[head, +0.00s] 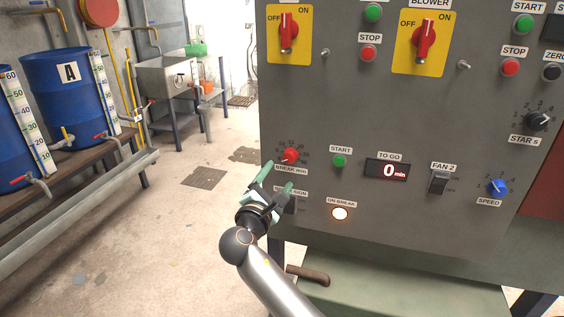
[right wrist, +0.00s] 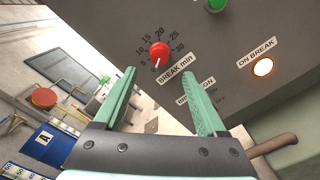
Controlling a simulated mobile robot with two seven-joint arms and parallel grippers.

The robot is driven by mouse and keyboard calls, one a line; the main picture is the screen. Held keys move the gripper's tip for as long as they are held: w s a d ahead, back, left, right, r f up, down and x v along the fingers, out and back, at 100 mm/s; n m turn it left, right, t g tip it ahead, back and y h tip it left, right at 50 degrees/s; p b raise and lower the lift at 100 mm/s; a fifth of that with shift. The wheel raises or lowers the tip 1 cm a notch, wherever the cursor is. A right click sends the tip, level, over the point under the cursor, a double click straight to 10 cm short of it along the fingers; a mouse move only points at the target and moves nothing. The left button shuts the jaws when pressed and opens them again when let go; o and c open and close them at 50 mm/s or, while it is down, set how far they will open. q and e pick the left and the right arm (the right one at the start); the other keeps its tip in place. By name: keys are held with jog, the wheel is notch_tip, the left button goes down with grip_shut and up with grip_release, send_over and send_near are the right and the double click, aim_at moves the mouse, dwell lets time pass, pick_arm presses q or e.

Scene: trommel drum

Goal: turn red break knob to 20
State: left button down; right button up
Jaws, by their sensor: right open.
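The red break knob (head: 290,156) is on the grey panel, above the "BREAK min" label. In the right wrist view the knob (right wrist: 160,54) has a numbered scale with 20 near its top. Its white mark points down and slightly left, near the low end of the scale, away from 20. My right gripper (head: 278,177) is open and empty, just below and left of the knob in the head view. In the right wrist view its fingertips (right wrist: 162,74) are on either side below the knob, apart from it. My left gripper is not in view.
A green start button (head: 340,160), a "TO GO" display (head: 387,170) reading 0 and a lit "ON BREAK" lamp (head: 340,214) are right of the knob. A switch partly hidden by my gripper is below it. A brown handle (head: 308,274) juts out beneath the panel.

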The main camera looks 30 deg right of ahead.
aim_at(288, 160)
jog(key=x, duration=0.9)
jog(key=shift+w, duration=0.1)
jog(key=shift+c, duration=0.4)
grip_shut()
